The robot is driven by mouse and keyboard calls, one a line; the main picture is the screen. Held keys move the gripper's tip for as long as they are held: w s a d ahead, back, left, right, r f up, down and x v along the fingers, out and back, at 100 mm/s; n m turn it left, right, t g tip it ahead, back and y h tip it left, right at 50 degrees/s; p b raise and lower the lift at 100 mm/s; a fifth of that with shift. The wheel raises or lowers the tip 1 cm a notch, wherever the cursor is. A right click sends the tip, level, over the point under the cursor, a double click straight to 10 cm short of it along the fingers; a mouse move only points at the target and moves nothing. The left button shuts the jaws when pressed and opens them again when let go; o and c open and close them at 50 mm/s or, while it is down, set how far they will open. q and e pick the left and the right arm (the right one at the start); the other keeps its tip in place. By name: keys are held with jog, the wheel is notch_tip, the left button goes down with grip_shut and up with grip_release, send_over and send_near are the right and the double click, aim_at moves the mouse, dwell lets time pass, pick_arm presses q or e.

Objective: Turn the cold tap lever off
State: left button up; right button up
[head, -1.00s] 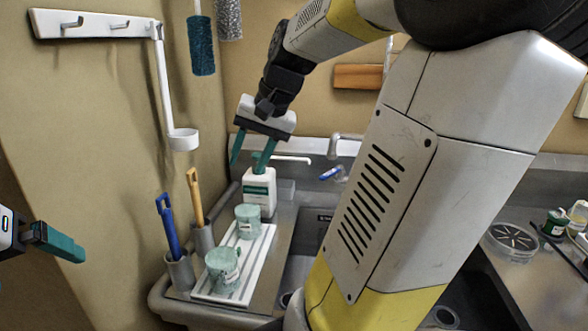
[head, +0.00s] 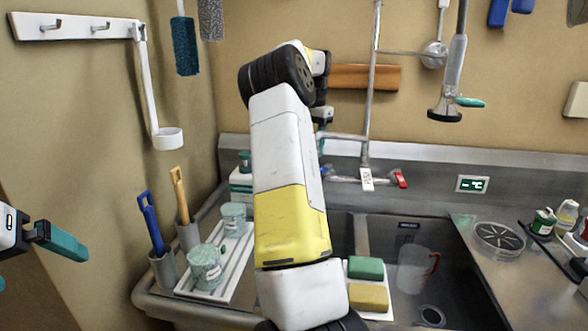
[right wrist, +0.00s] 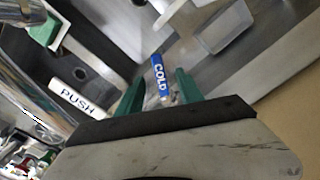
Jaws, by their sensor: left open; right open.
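The cold tap lever (right wrist: 157,70) is blue with the word COLD, in the right wrist view. My right gripper (right wrist: 159,86) is open, with one teal finger on each side of the lever and its near end between them. I cannot tell whether a finger touches it. In the head view my right arm hides most of this gripper and the cold lever. The steel tap (head: 345,137), its red lever (head: 400,180) and a white PUSH tag (head: 367,180) show right of the arm. My left gripper (head: 62,241) is open and empty at the left edge.
The sink holds a clear jug (head: 412,268); a green sponge (head: 365,267) and a yellow sponge (head: 368,297) lie beside it. A white rack (head: 238,262) with jars stands left of my arm. A spray head (head: 447,108) hangs at the right.

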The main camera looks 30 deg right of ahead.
jog(key=shift+d+f, duration=0.25)
jog(key=shift+d, duration=0.1)
jog(key=shift+d+f, duration=0.1)
jog(key=shift+f, duration=0.1)
notch_tip(320, 180, down, 7)
jog(key=shift+f, duration=0.2)
grip_shut()
dwell(1.2)
